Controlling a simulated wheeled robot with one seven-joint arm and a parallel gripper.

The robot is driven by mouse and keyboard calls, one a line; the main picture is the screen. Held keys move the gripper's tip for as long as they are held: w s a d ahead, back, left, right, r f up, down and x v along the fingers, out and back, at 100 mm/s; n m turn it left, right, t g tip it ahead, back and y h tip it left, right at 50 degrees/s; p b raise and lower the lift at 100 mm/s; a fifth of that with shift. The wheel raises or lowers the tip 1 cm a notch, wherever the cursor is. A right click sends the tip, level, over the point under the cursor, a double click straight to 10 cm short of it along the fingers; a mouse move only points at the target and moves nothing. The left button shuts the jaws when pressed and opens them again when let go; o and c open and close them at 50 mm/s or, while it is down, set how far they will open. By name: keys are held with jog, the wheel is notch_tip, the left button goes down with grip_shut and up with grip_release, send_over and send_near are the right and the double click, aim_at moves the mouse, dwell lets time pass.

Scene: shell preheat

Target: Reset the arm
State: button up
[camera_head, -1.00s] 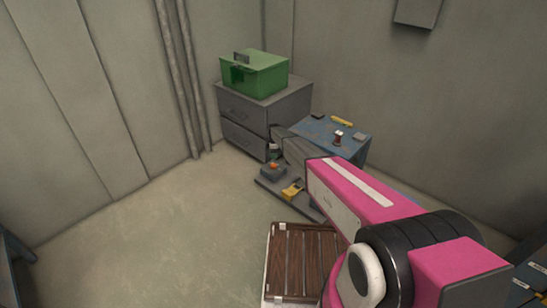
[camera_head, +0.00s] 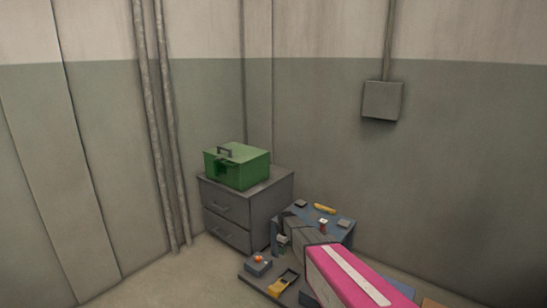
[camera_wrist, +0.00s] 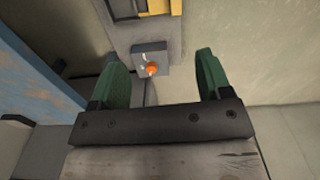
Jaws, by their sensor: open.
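My arm (camera_head: 345,277), with a pink link, reaches in from the lower right of the head view. My gripper (camera_wrist: 162,64) shows in the wrist view with its two green fingers wide apart and nothing between them. A small grey box with an orange knob (camera_wrist: 151,68) lies beyond the fingertips, apart from them. In the head view the box (camera_head: 259,263) is on a low dark platform (camera_head: 250,280), just left of my gripper's end. My wrist hides part of the blue table there.
A green case (camera_head: 237,167) sits on a grey drawer cabinet (camera_head: 227,212) in the corner. A blue table (camera_head: 337,233) beside it bears several small items. A yellow-and-grey device (camera_head: 283,283) lies on the platform. Pipes (camera_head: 160,130) run up the left wall.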

jog(key=s+d+r+m, duration=0.3)
jog(key=s+d+r, duration=0.1)
jog(key=s, duration=0.6)
jog(key=s+d+r+m, duration=0.4)
jog(key=s+r, duration=0.3)
jog(key=s, duration=0.4)
jog(key=s+d+r+m, duration=0.4)
jog(key=s+r, duration=0.2)
jog(key=s, duration=0.5)
jog(key=shift+d, duration=0.4)
